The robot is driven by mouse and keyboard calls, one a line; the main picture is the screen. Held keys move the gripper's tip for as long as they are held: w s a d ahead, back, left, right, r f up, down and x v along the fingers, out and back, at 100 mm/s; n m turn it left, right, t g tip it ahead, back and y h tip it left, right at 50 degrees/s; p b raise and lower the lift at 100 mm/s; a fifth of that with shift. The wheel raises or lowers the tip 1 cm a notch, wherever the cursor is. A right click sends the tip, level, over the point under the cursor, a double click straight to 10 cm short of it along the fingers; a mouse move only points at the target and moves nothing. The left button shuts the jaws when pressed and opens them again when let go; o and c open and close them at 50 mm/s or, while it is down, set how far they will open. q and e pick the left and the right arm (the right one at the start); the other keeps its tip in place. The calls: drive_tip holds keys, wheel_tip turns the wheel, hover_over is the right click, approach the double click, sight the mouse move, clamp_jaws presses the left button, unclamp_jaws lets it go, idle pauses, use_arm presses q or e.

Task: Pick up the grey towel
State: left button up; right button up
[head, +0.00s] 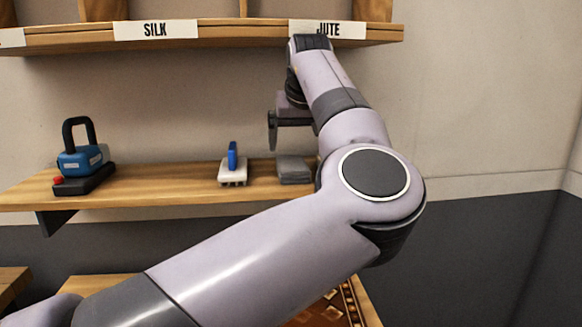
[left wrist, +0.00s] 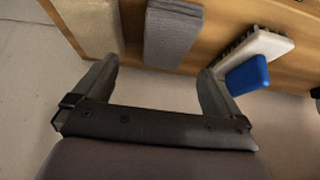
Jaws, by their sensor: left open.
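The grey towel (head: 294,170) lies folded on the wooden shelf, right of a scrubbing brush and partly bordered by my arm in the head view. In the left wrist view the towel (left wrist: 172,36) shows ahead of the gap between my fingers. My left gripper (head: 284,128) is above the towel in the head view, with one finger clearly visible. In the left wrist view the left gripper (left wrist: 158,72) is open and empty, its fingers apart from the towel. My right gripper is not in view.
A white brush with a blue handle (head: 232,168) stands just left of the towel. A blue device with a black handle (head: 84,158) is farther left. A beige item (left wrist: 90,25) sits on the towel's other side. The upper shelf (head: 215,37) overhangs.

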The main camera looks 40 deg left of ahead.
sight(292, 163)
use_arm(q)
drive_tip(key=shift+s+x, duration=0.2)
drive_tip(key=shift+x, duration=1.4)
drive_tip(key=shift+s+x, duration=0.25)
drive_tip(key=shift+x, duration=1.3)
drive_tip(key=shift+f, duration=0.15)
drive_tip(key=c, duration=1.1)
